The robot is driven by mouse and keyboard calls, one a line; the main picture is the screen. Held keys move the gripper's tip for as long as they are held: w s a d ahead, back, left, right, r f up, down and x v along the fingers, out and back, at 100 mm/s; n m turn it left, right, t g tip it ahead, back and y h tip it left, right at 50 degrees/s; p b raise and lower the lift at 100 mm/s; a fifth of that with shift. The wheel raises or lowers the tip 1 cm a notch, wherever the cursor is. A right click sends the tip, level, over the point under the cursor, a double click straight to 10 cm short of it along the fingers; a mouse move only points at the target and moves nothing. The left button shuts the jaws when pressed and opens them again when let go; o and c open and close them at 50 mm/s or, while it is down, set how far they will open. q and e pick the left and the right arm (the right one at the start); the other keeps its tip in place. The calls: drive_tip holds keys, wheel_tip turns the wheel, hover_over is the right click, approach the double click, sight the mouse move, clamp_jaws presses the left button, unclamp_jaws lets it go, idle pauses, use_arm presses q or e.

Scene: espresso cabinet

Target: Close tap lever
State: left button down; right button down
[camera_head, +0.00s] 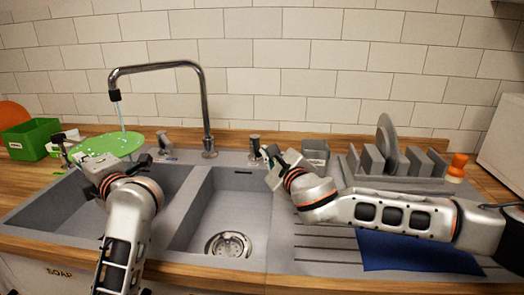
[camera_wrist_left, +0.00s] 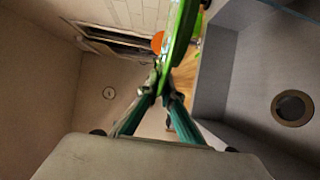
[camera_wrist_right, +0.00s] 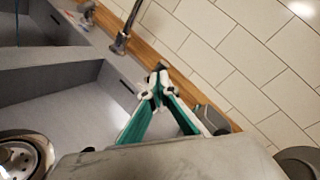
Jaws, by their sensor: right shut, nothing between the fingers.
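The chrome tap (camera_head: 205,100) arches over the sink, and a stream of water (camera_head: 120,115) falls from its spout. A small metal lever fitting (camera_head: 165,147) stands left of the tap base and another (camera_head: 254,143) stands right of it; I cannot tell how far either is turned. My right gripper (camera_head: 267,155) is shut and empty, close beside the right fitting; contact is unclear. Its closed fingertips show in the right wrist view (camera_wrist_right: 154,86). My left gripper (camera_wrist_left: 160,82) is shut on the rim of a green plate (camera_head: 112,144), held under the water over the left basin.
The double sink (camera_head: 230,205) lies below both arms. A dish rack (camera_head: 405,183) with a grey plate (camera_head: 387,135) stands right, near an orange bottle (camera_head: 457,166). A blue cloth (camera_head: 415,252) lies under my right arm. A green box (camera_head: 30,138) stands far left. The tiled wall bounds the back.

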sight(256, 145)
drive_tip(key=d+n, duration=0.2)
drive_tip(key=n, duration=0.1)
drive_tip(key=d+f+n, duration=0.1)
drive_tip(key=d+n, duration=0.2)
drive_tip(key=n, duration=0.1)
drive_tip(key=w+d+f+n, duration=0.1)
drive_tip(key=d+n, duration=0.1)
drive_tip(key=n, duration=0.2)
drive_tip(key=shift+w+d+f+y, duration=0.1)
drive_tip(key=shift+d+f+y, duration=0.15)
drive_tip(key=shift+d+y, duration=0.05)
drive_tip(key=x, duration=0.9)
drive_tip(key=shift+w+a+r, duration=0.1)
drive_tip(key=shift+w, duration=0.3)
drive_tip(key=shift+s+a+f, duration=0.15)
drive_tip(key=shift+a+f, duration=0.1)
drive_tip(key=shift+a, duration=0.7)
drive_tip(key=shift+s+a+f, duration=0.1)
drive_tip(key=shift+a+f, duration=0.15)
drive_tip(key=shift+a, duration=0.7)
drive_tip(key=a, duration=0.1)
drive_tip(key=s+a, duration=0.1)
drive_tip(key=shift+a, duration=0.3)
use_arm(q)
drive_tip(key=shift+d+r, duration=0.1)
use_arm(e)
drive_tip(key=shift+a, duration=0.1)
